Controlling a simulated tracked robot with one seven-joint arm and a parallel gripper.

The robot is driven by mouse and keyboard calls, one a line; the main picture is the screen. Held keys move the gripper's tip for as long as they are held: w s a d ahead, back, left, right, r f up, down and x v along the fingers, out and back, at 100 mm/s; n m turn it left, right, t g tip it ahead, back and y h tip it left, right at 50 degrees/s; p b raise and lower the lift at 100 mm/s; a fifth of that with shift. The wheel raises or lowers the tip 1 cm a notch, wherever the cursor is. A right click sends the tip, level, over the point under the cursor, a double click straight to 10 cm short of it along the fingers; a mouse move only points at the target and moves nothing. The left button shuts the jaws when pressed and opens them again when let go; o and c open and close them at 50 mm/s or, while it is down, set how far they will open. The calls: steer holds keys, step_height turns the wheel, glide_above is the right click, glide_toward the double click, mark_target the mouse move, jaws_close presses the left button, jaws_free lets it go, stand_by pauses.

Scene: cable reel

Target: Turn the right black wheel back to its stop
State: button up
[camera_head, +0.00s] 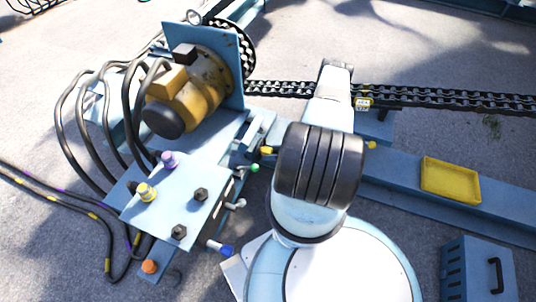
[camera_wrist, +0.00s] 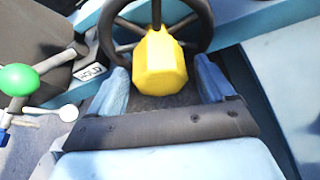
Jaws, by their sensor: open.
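A black wheel (camera_wrist: 204,28) with thin spokes shows at the top of the wrist view, its upper part cut off by the frame. A faceted yellow knob (camera_wrist: 160,68) stands in front of its lower rim, with a narrow yellow piece rising above it. My gripper (camera_wrist: 160,75) is open, with one pale blue finger on each side of the yellow knob. I cannot tell whether either finger touches it. In the head view, my arm hides the gripper and the wheel, so I cannot confirm that this is the right wheel.
A lever with a green knob (camera_wrist: 18,80) is left of my gripper; the green knob also shows in the head view (camera_head: 254,167). A yellow motor (camera_head: 190,95) and looping black hoses stand at left. A chain (camera_head: 440,99) runs behind my arm. A yellow tray (camera_head: 450,180) lies on the blue beam.

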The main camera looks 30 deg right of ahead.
steer(key=shift+w+a+f, duration=0.2)
steer(key=shift+w+a, duration=0.05)
steer(key=shift+w, duration=0.1)
